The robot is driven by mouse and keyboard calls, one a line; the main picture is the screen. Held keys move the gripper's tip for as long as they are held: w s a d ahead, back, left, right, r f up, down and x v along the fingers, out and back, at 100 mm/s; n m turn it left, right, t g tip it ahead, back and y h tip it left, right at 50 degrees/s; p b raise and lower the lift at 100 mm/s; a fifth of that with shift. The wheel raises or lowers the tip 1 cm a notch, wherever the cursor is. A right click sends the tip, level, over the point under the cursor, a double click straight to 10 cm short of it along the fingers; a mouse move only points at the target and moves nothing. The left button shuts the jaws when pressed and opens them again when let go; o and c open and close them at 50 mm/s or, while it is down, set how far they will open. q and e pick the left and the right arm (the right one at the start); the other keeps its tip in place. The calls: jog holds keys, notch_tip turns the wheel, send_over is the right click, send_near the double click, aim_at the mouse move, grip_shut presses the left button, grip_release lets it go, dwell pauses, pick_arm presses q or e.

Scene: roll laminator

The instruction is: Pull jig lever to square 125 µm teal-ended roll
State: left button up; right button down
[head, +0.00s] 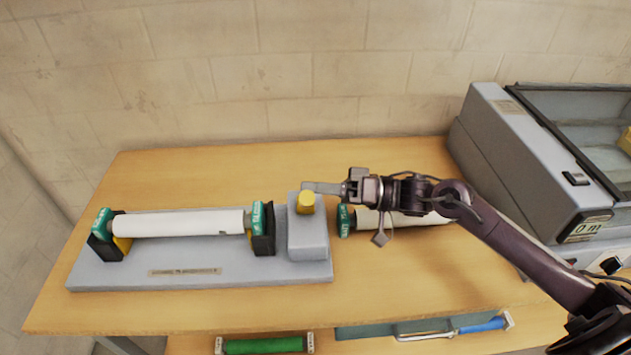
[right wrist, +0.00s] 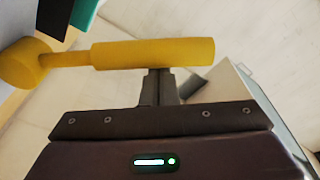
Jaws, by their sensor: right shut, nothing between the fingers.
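The white roll with teal ends (head: 178,223) lies across the jig's two dark end supports, on the left of the table in the head view. The jig's grey base (head: 110,277) carries a grey block (head: 308,240) at its right end. The jig lever's yellow grip (head: 306,203) stands above this block; the grip (right wrist: 150,53) crosses the upper right wrist view. My right gripper (head: 308,187) is shut and empty, its fingertips (right wrist: 160,76) right beside the grip; I cannot tell whether they touch. My left gripper is not in view.
Another teal-ended white roll (head: 370,220) lies right of the jig, partly hidden under my right arm. The grey laminator (head: 515,165) stands at the right. A green roll (head: 264,345) and a blue one (head: 483,326) lie below the table's front edge. The table behind the jig is clear.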

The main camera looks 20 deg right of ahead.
jog(key=s+f+n, duration=0.1)
jog(key=s+a+f+n, duration=0.1)
jog(key=s, duration=0.1)
jog(key=shift+s+f, duration=0.15)
jog(key=shift+f, duration=0.2)
jog(key=shift+p, duration=0.3)
